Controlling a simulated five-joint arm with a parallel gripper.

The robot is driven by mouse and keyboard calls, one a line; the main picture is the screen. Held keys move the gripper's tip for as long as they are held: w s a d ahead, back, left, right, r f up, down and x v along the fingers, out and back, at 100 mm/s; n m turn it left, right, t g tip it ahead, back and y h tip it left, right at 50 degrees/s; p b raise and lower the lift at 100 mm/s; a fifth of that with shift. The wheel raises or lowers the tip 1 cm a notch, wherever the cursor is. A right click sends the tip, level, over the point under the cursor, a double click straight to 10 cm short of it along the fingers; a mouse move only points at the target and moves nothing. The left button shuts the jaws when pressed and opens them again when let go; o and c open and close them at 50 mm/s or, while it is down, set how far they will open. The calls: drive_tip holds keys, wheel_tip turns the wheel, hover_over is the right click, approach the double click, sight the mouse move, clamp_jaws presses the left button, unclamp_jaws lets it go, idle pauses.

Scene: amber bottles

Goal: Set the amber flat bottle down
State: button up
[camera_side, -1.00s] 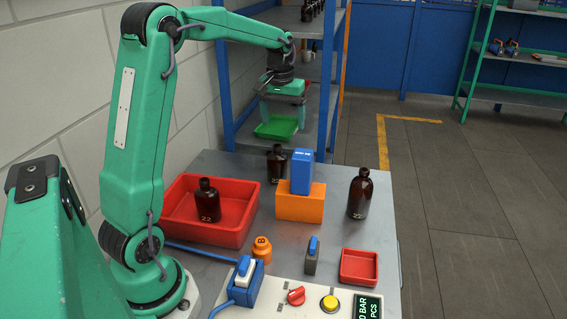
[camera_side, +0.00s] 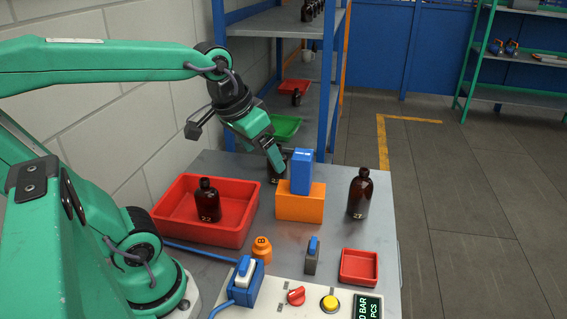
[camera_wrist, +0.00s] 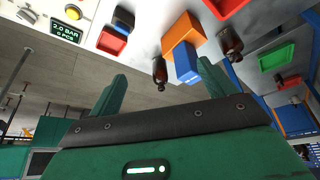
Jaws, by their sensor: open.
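My gripper (camera_side: 277,163) is open and tilted down, in front of or above the amber bottle (camera_side: 273,178) behind the orange block; in the side view they overlap. In the wrist view nothing is between the fingers of my gripper (camera_wrist: 162,78). A small dark amber bottle (camera_side: 296,97) is on the shelf behind; it also shows in the wrist view (camera_wrist: 287,81), beside a green tray (camera_wrist: 276,57). Another amber bottle (camera_side: 207,202) stands in the large red tray, and one (camera_side: 360,194) stands at the table's right. I cannot tell which is the flat bottle.
The large red tray (camera_side: 170,225) is at the table's left. A blue block (camera_side: 301,171) stands on the orange block (camera_side: 300,207) beside my gripper. The green tray (camera_side: 285,127) lies on the shelf. A small red tray (camera_side: 359,268) and controls are in front.

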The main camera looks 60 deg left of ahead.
drive_tip(key=shift+m+t, duration=0.4)
drive_tip(key=shift+m, duration=0.3)
drive_tip(key=s, duration=0.1)
drive_tip(key=s+d+f, duration=0.2)
drive_tip(key=s, duration=0.1)
drive_tip(key=shift+s+d+f, duration=0.1)
drive_tip(key=shift+d, duration=0.05)
